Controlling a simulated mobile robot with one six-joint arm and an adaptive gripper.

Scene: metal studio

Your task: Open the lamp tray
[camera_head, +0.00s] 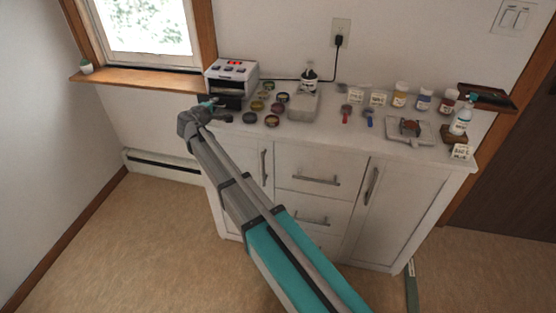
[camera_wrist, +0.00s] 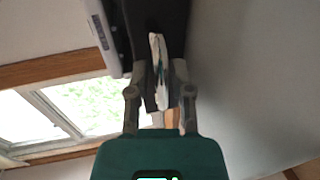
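The nail lamp (camera_head: 232,76) is a white box with a red display and buttons on its sloping top. In the wrist view the lamp's white edge (camera_wrist: 104,32) and dark body (camera_wrist: 125,30) are close ahead. My gripper (camera_wrist: 158,68) has its two fingers apart, with a dark edge and a whitish strip showing between them. I cannot tell whether either finger touches the tray.
Several small round jars (camera_head: 257,105) stand right of the lamp, near my gripper. A grey box (camera_head: 303,103), a dark bottle (camera_head: 310,78) and several small bottles (camera_head: 400,94) stand farther right. The window sill (camera_head: 140,78) is just left of the lamp.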

